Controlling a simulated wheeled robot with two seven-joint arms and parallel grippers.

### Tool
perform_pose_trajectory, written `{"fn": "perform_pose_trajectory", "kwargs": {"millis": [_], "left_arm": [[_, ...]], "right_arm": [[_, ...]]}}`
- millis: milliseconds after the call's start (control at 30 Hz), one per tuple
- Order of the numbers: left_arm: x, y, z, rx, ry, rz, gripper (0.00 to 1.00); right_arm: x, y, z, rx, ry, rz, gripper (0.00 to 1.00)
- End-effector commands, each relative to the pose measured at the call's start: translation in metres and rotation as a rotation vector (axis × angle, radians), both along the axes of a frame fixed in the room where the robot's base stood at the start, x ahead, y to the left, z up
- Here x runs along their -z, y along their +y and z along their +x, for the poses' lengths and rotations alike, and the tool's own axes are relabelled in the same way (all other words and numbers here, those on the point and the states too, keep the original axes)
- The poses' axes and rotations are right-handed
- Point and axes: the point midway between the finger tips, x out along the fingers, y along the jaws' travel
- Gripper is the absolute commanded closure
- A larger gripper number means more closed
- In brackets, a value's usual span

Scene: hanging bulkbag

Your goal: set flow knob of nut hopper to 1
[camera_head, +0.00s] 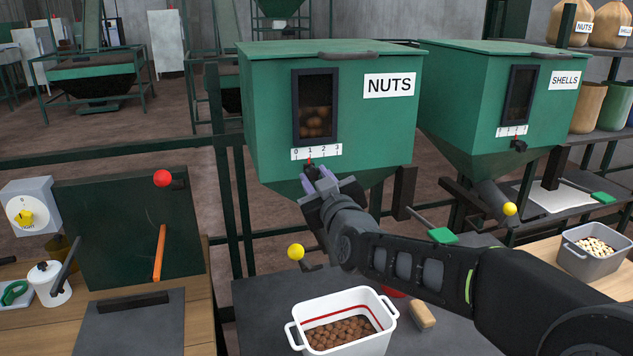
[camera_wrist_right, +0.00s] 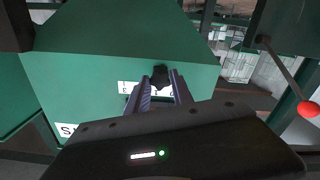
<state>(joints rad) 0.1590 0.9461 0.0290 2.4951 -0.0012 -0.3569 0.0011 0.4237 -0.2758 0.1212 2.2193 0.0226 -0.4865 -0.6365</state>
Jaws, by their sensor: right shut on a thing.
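The green nut hopper (camera_head: 348,115) bears a NUTS label, a dark window with nuts behind it, and a white scale (camera_head: 330,152) marked 0 to 3. A red pointer shows at about the 1 mark. Its dark flow knob (camera_head: 311,172) sits just below the scale, partly hidden by my gripper. My right gripper (camera_head: 318,184) is shut on this knob. In the right wrist view the fingers (camera_wrist_right: 160,88) stand on both sides of the black knob (camera_wrist_right: 160,74), and the scale is partly covered. My left gripper is not in view.
The shells hopper (camera_head: 480,105) stands to the right with its own knob. A white bin (camera_head: 345,336) with nuts stands below on the dark bench. Yellow-balled levers (camera_head: 296,252) and a green-handled tool (camera_head: 442,236) are near my right arm. A grey bin (camera_head: 597,258) holds pale pieces.

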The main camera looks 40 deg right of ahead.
Motion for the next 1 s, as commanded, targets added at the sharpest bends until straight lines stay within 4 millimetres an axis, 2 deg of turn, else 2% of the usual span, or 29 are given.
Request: {"fn": "perform_pose_trajectory", "kwargs": {"millis": [67, 100, 333, 733, 1000], "left_arm": [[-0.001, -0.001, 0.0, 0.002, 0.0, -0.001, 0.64], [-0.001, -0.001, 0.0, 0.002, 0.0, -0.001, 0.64], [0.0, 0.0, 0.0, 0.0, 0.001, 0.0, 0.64], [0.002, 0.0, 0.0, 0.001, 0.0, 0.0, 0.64], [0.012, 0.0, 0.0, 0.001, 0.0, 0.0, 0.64]], "right_arm": [[0.0, -0.001, 0.0, 0.002, 0.0, 0.002, 1.0], [0.0, -0.001, 0.0, 0.003, 0.001, 0.002, 0.7], [0.0, -0.001, 0.0, 0.002, -0.001, 0.003, 0.51], [0.0, 0.001, -0.006, 0.003, -0.003, 0.001, 0.5], [0.0, 0.012, -0.041, 0.004, -0.005, 0.0, 0.5]]}}
